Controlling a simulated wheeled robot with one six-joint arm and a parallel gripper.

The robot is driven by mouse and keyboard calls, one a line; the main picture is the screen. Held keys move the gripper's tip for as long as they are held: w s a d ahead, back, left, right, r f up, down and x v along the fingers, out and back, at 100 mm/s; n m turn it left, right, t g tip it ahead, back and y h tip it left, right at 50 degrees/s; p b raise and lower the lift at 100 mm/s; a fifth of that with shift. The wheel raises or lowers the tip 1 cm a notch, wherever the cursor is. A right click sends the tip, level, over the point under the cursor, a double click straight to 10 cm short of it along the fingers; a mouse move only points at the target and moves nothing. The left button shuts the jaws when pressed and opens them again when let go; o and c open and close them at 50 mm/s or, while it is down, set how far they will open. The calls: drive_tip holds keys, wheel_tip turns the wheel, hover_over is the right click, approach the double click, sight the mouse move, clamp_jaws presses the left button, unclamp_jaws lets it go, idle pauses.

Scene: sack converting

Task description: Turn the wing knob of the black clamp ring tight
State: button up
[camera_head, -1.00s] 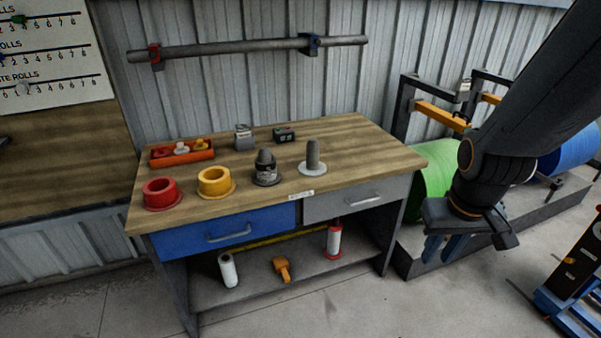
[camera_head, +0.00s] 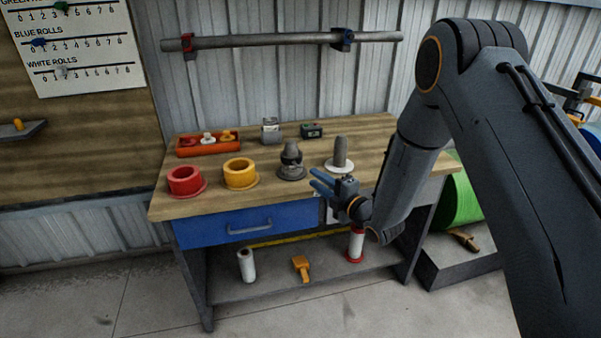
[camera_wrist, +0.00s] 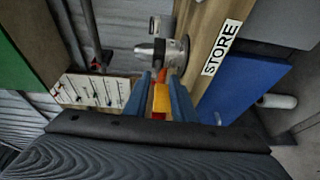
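The black clamp ring (camera_head: 291,156) appears as a dark band around a grey stepped post on the workbench, between the yellow ring and the white-based post. Its wing knob is too small to make out. My gripper (camera_head: 315,179) is in front of the bench's front edge, to the right of and nearer than the clamp ring, with its blue fingers pointing left toward the bench top. In the wrist view my gripper (camera_wrist: 162,88) is open, with a gap between the fingers and nothing held. The grey post (camera_wrist: 150,49) shows beyond the fingertips, apart from them.
A red ring (camera_head: 185,181), a yellow ring (camera_head: 240,173) and a grey post on a white base (camera_head: 340,154) stand near the bench's front. An orange tray (camera_head: 207,149) and small boxes lie behind. A pipe (camera_head: 265,42) with red and blue clamps crosses the wall.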

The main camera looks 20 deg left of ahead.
sight(298, 168)
drive_tip(key=shift+n+y, duration=0.3)
drive_tip(key=x, duration=0.2)
drive_tip(key=p+x, duration=0.1)
drive_tip(key=x, duration=0.5)
drive_tip(key=shift+s+a+p, duration=0.3)
clamp_jaws()
